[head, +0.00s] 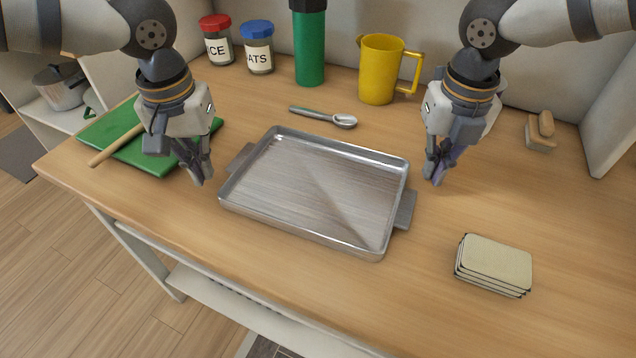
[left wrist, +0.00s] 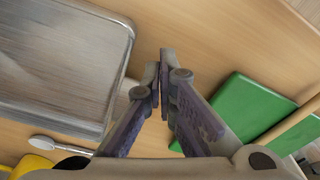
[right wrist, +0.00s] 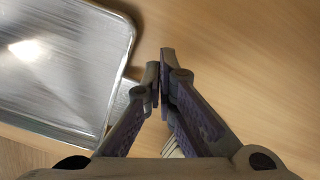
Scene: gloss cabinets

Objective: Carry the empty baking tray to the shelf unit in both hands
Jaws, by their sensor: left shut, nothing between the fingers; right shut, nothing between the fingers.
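The empty baking tray (head: 315,190) is a silver metal rectangle lying flat on the wooden counter. It has a flat tab handle at its left end (head: 240,159) and another at its right end (head: 405,210). My left gripper (head: 203,182) is shut and empty, to the left of the tray and apart from it. The tray also shows in the left wrist view (left wrist: 60,65) and in the right wrist view (right wrist: 60,60).
A green board (head: 125,145) with a wooden rod lies at left. Behind the tray are a spoon (head: 325,116), a yellow jug (head: 380,70), a green bottle (head: 310,48) and two labelled jars (head: 258,55). Stacked cream pieces (head: 495,262) sit front right. White shelving (head: 90,100) with a pot stands far left.

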